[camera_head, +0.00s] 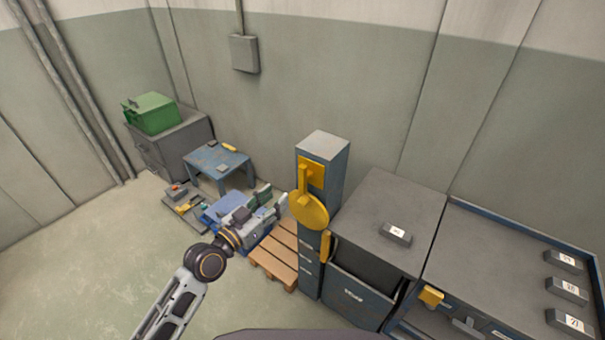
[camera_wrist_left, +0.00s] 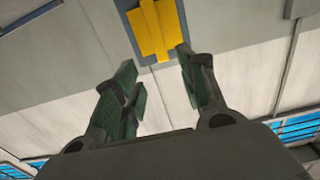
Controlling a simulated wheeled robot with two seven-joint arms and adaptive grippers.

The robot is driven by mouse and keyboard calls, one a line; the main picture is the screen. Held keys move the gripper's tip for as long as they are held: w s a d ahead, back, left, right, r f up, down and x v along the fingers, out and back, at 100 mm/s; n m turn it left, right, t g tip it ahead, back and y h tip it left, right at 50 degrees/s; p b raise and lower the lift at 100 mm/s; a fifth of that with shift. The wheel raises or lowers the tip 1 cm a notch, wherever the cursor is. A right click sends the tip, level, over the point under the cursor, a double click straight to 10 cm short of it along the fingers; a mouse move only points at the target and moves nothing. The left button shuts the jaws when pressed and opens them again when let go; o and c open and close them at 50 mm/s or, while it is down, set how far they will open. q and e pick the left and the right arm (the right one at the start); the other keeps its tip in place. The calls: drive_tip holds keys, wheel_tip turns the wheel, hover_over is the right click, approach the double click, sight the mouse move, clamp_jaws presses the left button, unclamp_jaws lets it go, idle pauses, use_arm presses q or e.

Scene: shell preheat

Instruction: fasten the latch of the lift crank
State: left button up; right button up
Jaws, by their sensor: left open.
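A tall blue-grey column (camera_head: 336,165) stands right of centre in the head view. On its front is a round yellow crank disc (camera_head: 309,210) with an upright yellow bar on it, against a yellow plate. A smaller yellow handle (camera_head: 325,246) sits lower on the column. I cannot tell which part is the latch. My left gripper (camera_head: 277,208) is left of the disc, apart from it. In the left wrist view its two fingers (camera_wrist_left: 160,82) are apart with nothing between them. Beyond them is a yellow part (camera_wrist_left: 158,28) on a dark blue-grey backing. My right gripper is not in view.
A wooden pallet (camera_head: 272,262) lies at the column's foot. A grey cabinet (camera_head: 375,215) with an open front stands right of it, beside a bench (camera_head: 500,260) holding labelled blocks. A low blue table (camera_head: 215,160) and a green box (camera_head: 150,113) are back left. The left floor is clear.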

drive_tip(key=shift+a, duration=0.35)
